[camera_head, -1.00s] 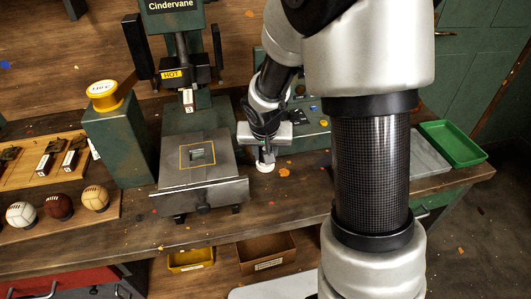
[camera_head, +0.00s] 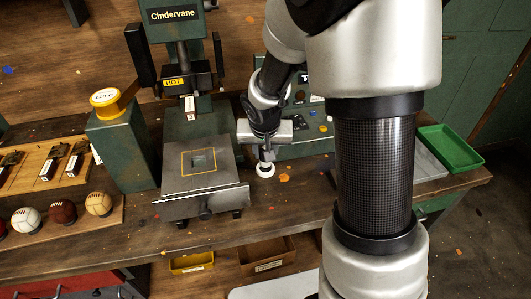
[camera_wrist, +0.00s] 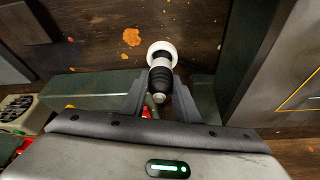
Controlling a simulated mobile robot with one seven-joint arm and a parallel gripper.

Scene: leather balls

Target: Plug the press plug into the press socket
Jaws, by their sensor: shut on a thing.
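My gripper (camera_head: 265,148) is over the bench, just right of the press (camera_head: 203,180). In the wrist view my gripper (camera_wrist: 158,86) has its two fingers closed around a black ribbed plug (camera_wrist: 160,76) with a white round end (camera_wrist: 163,47). I take this for the press plug. In the head view its white end (camera_head: 265,170) points down, at or close to the bench top; I cannot tell whether it touches. I cannot clearly make out the press socket. A green control box (camera_head: 318,131) stands behind my gripper, partly hidden by my arm.
The bench top (camera_head: 290,190) is open in front of my gripper. A green post with a yellow-rimmed cap (camera_head: 105,97) stands left of the press. Leather balls (camera_head: 62,211) sit on a wooden board at left. A green tray (camera_head: 450,148) lies at right.

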